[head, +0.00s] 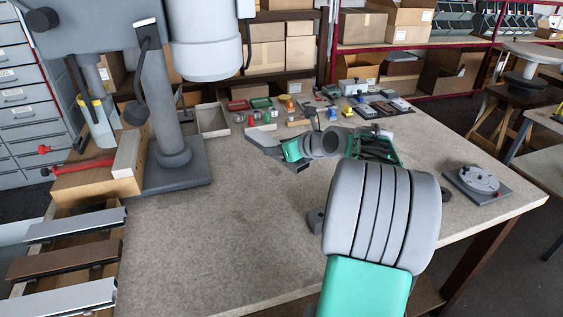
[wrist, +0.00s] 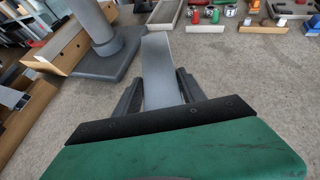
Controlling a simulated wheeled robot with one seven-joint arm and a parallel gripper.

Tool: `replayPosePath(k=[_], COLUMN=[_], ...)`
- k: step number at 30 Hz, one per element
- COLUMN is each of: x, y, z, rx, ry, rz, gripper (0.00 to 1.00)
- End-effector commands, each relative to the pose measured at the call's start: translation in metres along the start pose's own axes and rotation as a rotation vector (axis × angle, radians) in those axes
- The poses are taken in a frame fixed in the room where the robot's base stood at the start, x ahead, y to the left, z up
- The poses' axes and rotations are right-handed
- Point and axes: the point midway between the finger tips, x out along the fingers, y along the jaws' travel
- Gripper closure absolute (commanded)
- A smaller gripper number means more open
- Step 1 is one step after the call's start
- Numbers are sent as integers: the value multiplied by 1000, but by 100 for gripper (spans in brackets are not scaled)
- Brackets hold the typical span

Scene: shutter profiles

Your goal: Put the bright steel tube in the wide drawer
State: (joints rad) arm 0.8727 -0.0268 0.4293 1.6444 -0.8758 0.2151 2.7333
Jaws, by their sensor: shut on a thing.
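My gripper (head: 282,153) is over the middle of the bench, reaching away from me. In the wrist view its two dark fingers (wrist: 158,90) are shut on a long, smooth grey metal piece, which I take as the bright steel tube (wrist: 157,62). The tube (head: 262,137) sticks out past the fingertips; its near end is hidden by the gripper. I cannot tell whether it touches the bench. Wooden drawer-like units stand at the bench's left edge, with silver and brown bars (head: 75,225) across them; I cannot tell for certain which is the wide drawer.
A grey machine column (head: 168,120) on a heavy base stands at the bench's left. An open tray (head: 212,119) and several small parts line the back. A round fixture (head: 478,180) sits at right. The bench's front left (head: 210,240) is clear.

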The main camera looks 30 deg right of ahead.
Motion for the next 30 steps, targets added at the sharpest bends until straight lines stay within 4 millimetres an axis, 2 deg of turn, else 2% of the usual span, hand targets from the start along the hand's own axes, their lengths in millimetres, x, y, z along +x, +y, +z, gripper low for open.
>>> replayPosePath(k=[5,14,18,27,30], x=[2,48,73,99,108], y=[-23,-93,-117,-141,-140], z=[-3,-16,-38,-60,-76], rx=[-1,1,1,-1,1], ry=[1,1,2,0,1], rz=[-9,-10,-9,-11,-9], gripper=[100,100,100,100,100])
